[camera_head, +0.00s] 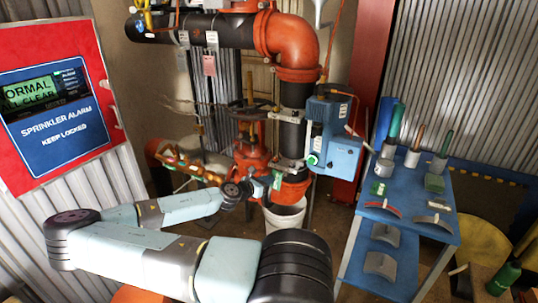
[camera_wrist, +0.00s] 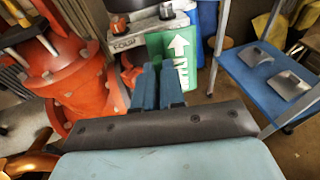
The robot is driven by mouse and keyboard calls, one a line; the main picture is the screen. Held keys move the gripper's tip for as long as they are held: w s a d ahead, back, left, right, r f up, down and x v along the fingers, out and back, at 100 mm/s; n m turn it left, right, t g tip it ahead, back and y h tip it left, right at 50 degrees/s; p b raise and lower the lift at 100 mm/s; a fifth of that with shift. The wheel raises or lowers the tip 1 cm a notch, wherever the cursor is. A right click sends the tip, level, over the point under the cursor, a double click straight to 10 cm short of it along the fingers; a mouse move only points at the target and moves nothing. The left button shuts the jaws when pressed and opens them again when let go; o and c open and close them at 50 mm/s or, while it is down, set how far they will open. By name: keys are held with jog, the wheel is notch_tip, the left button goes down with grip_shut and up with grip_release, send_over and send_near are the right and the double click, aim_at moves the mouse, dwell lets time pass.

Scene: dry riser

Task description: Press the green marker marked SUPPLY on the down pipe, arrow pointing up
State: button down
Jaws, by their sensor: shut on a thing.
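My gripper (camera_head: 262,187) is at the end of the outstretched arm, low in front of the down pipe (camera_head: 297,95). Its two blue-grey fingers (camera_wrist: 158,88) are shut on the green marker (camera_wrist: 180,52). A white arrow on the marker points up in the wrist view, with white lettering below it, partly hidden and too small to read. The marker also shows as a small green patch in the head view (camera_head: 277,181). The down pipe is dark, between orange fittings. I cannot tell whether the marker touches it.
A blue box (camera_head: 334,135) is beside the down pipe. A white bucket (camera_head: 285,220) stands below. A blue trolley (camera_head: 352,240) at right carries curved red and grey plates, green blocks and tools. An orange valve body (camera_wrist: 72,75) is close left of the fingers.

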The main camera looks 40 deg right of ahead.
notch_tip(320, 180, up, 12)
jog(key=n+t+h, duration=0.1)
jog(key=n+t, duration=0.1)
jog(key=t, duration=0.2)
jog(key=shift+d+n, duration=0.4)
jog(key=shift+d, duration=0.05)
jog(key=shift+r+t, duration=0.2)
jog(key=shift+t, duration=0.1)
send_near(286, 136)
jog(key=shift+x, duration=2.7)
jog(key=shift+w+d, duration=0.25)
jog(key=shift+d, duration=0.15)
dwell(0.9)
jog(key=c, duration=1.1)
grip_release()
jog(key=shift+c, duration=0.2)
jog(key=v, duration=1.3)
jog(key=shift+a+f, duration=0.2)
jog(key=shift+a, duration=0.2)
jog(key=shift+s, duration=0.1)
